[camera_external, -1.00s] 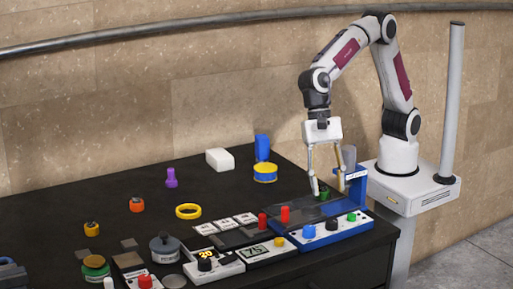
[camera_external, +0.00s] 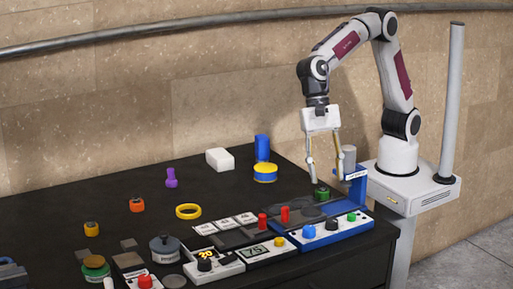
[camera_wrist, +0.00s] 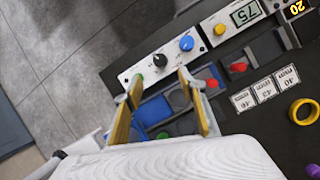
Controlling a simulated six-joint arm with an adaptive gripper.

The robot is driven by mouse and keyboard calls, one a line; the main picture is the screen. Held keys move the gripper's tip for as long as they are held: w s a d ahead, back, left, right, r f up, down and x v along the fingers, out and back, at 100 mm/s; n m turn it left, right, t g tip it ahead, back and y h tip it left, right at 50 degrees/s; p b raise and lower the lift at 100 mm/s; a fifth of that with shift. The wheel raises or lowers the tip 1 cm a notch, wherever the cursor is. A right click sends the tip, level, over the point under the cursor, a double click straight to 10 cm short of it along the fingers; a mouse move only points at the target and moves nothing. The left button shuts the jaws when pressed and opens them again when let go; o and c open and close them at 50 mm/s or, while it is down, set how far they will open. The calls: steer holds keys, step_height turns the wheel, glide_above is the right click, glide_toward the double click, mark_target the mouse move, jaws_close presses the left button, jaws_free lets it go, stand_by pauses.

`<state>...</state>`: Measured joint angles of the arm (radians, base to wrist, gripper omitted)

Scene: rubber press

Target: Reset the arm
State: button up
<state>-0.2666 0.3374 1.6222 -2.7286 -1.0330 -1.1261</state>
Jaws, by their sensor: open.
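My gripper (camera_external: 327,179) is open and empty in the external view, its two long fingers pointing down and spread apart. It hangs just above a green-topped piece (camera_external: 321,193) at the back of the blue-edged press station (camera_external: 345,235). The fingertips look clear of that piece. In the wrist view my gripper (camera_wrist: 160,82) shows its two tan fingers apart, with part of the blue station between and beyond them. My arm is bent, with the gripper hanging below the wrist.
A blue bracket (camera_external: 357,182) with a grey cylinder stands close right of the fingers. Red knobs (camera_external: 285,214), a yellow ring (camera_external: 188,211) and a white block (camera_external: 219,159) are to the left. The black table (camera_external: 120,190) has bare room at its back left.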

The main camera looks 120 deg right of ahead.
steer(key=w+a+r+m+t+y, duration=0.3)
steer(key=w+r+m+t, duration=0.4)
steer(key=w+m, duration=0.5)
steer(key=s+d+r+m+t+h, duration=0.1)
steer(key=d+r+m+t+h, duration=0.15)
steer(key=d+m, duration=0.6)
steer(key=s+d+r+m+t+h, duration=0.1)
steer(key=d+r+m+t+h, duration=0.2)
steer(key=d+m, duration=0.55)
steer(key=s+d+f+m+g+h, duration=0.2)
steer(key=s+d+f+m+g, duration=0.1)
steer(key=s+d+m, duration=0.4)
steer(key=s+d+f+m+g+h, duration=0.3)
steer(key=s+d+m, duration=0.15)
steer(key=s, duration=0.45)
steer(key=s+a+f+m+g+y, duration=0.1)
steer(key=s+m, duration=0.3)
steer(key=s, duration=0.6)
steer(key=s+a+f+m+g+y, duration=0.1)
steer(key=s+m, duration=0.4)
steer(key=s, duration=0.6)
steer(key=shift+s+a+f+y, duration=0.15)
steer(key=shift+a+f+y, duration=0.1)
steer(key=shift+f+y, duration=0.25)
